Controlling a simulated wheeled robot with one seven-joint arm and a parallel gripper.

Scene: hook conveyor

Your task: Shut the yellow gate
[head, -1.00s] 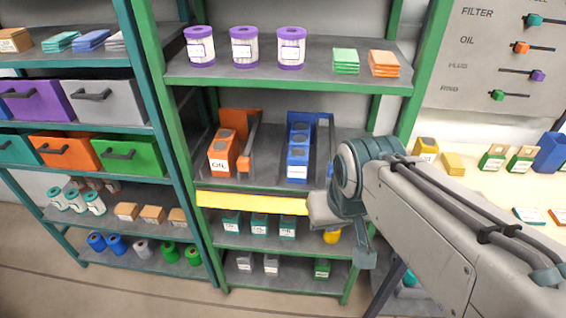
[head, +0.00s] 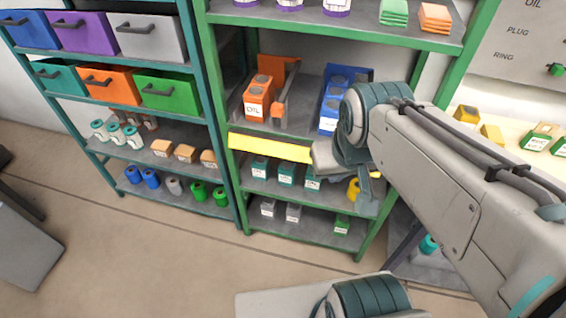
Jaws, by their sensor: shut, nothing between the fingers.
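The yellow gate (head: 270,147) shows as a long flat yellow bar across the front of the green-framed shelf unit, just below the shelf with the orange and blue holders. Its left end meets the left green post. Its right end runs behind my gripper (head: 324,156), so I cannot tell how that end sits. My gripper is shut and empty, right at the visible right end of the bar. Whether it touches the bar is unclear. A small yellow piece (head: 353,189) shows below my gripper, partly hidden by it.
An orange holder with an oil box (head: 257,101) and a blue holder (head: 331,112) stand above the bar. Several teal boxes (head: 286,174) stand below it. A teal-framed rack with drawers (head: 165,90) is at left. The floor in front (head: 150,240) is clear.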

